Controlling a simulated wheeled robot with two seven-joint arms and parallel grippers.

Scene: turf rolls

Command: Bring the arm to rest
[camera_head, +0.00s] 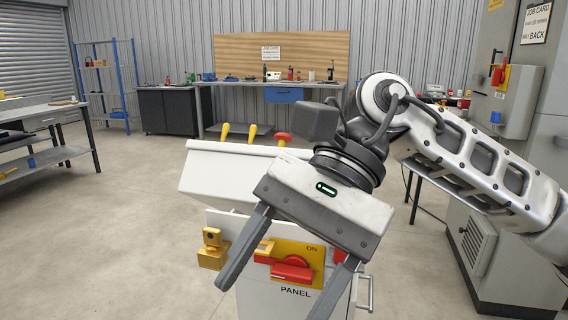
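My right arm (480,150) comes in from the right and reaches over a white cabinet. My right gripper (270,299) points down with its two dark fingers wide apart, and nothing shows held between them. Behind the fingers, the cabinet front (262,305) carries a red rotary handle (292,270) on a yellow plate marked ON, above the word PANEL. A yellow lock-like piece (212,250) is left of the fingers. I cannot tell whether the fingers touch the cabinet. My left gripper is not in view.
A grey tall cabinet (510,110) stands at the right. Workbenches stand at the back (240,82) and left (45,160). The floor (110,240) at left is clear.

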